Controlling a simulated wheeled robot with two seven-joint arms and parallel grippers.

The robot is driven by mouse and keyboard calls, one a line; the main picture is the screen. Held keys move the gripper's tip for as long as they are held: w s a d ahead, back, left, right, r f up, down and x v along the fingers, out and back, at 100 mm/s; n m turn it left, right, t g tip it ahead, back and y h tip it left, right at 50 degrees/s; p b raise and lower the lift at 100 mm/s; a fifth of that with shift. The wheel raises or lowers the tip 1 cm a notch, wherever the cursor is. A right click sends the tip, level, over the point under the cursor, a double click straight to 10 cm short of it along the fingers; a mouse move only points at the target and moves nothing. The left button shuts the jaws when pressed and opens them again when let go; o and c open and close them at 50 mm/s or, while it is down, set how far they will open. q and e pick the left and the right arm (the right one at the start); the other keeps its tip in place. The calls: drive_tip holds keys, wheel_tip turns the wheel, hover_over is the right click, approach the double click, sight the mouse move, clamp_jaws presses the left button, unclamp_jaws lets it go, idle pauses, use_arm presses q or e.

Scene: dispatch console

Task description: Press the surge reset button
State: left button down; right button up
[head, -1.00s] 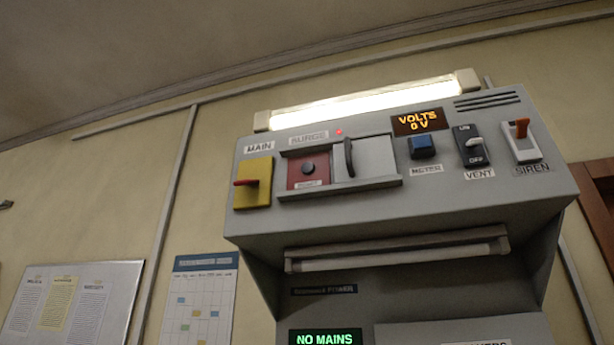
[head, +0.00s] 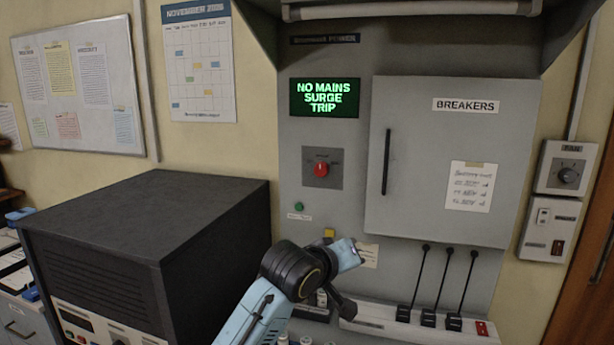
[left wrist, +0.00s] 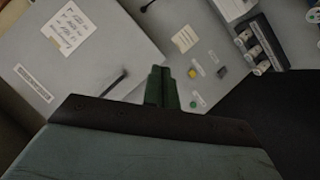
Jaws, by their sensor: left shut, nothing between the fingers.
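My right gripper is not in view.
A dark cabinet (head: 150,225) stands left of my arm. The breakers door (head: 420,150) is closed, with a dark handle (head: 387,162). A red knob (head: 320,169) and a green button (head: 299,206) sit left of it.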

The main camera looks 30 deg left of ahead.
use_arm(q)
wheel_tip(320, 180, up, 36)
drive_tip(key=w+a+r+n+t+h, duration=0.1)
drive_tip(key=w+a+n+t, duration=0.15)
drive_tip(key=n+t, duration=0.4)
drive_tip(key=s+a+r+n+t, duration=0.1)
drive_tip(key=s+r+t, duration=0.1)
drive_tip(key=s+r, duration=0.4)
drive_tip(key=s+a+r+n+t+h, duration=0.1)
drive_tip(key=s+r, duration=0.5)
drive_tip(key=r, duration=0.6)
drive_tip(key=s+a+r+n+t+p, duration=0.1)
drive_tip(key=s+r+n+t, duration=0.2)
drive_tip(key=s+r, duration=0.3)
wheel_tip(320, 180, up, 4)
drive_tip(key=shift+h, duration=0.3)
drive_tip(key=shift+w+h, duration=0.1)
drive_tip(key=shift+h, duration=0.2)
drive_tip(key=w+a+p, duration=0.2)
drive_tip(key=w+p, duration=0.1)
drive_tip(key=w, duration=0.5)
drive_tip(key=shift+w, duration=0.25)
